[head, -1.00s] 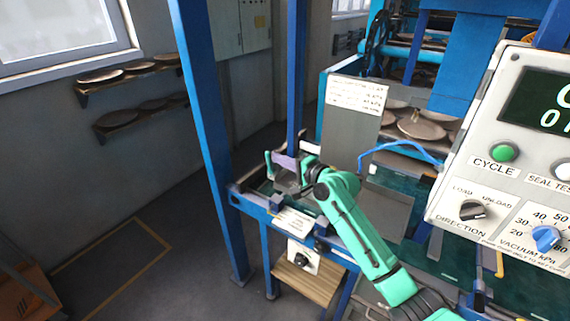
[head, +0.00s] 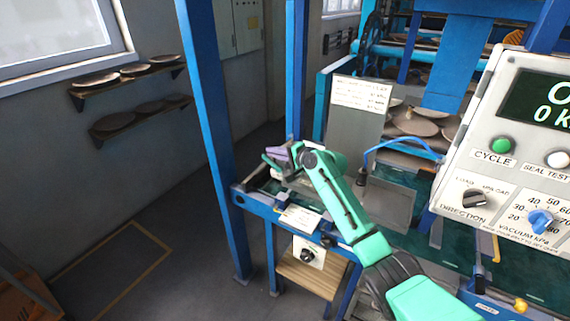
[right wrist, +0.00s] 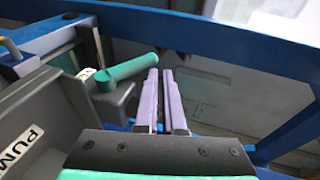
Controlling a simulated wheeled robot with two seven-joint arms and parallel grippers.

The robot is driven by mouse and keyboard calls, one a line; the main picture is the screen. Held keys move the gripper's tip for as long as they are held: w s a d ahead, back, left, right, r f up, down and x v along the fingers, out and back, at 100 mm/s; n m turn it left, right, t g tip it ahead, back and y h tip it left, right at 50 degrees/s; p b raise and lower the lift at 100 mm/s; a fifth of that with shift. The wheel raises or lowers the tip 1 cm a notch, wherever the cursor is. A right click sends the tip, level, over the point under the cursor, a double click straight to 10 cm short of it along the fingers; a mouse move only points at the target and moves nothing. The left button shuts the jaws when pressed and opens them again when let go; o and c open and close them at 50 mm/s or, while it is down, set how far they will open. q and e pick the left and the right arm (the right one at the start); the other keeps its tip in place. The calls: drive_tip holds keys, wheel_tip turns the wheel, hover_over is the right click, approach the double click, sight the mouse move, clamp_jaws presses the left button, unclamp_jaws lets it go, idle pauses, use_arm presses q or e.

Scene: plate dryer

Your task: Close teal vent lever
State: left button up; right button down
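The teal vent lever (right wrist: 128,67) is a round green-teal bar on a grey pivot, left of my right gripper's fingertips in the right wrist view. Its free end lies close beside the left fingertip; I cannot tell whether they touch. In the head view the lever (head: 270,162) is small, at the left end of the blue frame. My right gripper (right wrist: 161,72) has two purple fingers drawn close together, a thin gap between them and nothing held. In the head view the right gripper (head: 279,153) is at the lever, partly hidden by its own wrist. My left gripper is not in view.
A blue post (head: 207,130) stands left of my right arm. A grey panel with a label (head: 362,94) stands behind the arm. The control panel (head: 500,180) is at right. A grey box marked PUM (right wrist: 25,140) is left of the fingers.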

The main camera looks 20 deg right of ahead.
drive_tip(key=shift+w+a, duration=0.25)
drive_tip(key=shift+a, duration=0.3)
drive_tip(key=shift+w+a+p, duration=0.15)
drive_tip(key=shift+a+p, duration=0.1)
drive_tip(key=shift+p, duration=0.2)
drive_tip(key=shift+w+f+g+p, duration=0.2)
drive_tip(key=shift+f+g+p, duration=0.1)
drive_tip(key=shift+f, duration=0.1)
drive_tip(key=shift+w+f+g+h, duration=0.1)
drive_tip(key=shift+f+g+h, duration=0.05)
drive_tip(key=shift+g+h, duration=0.15)
idle(0.9)
drive_tip(key=shift+p, duration=0.3)
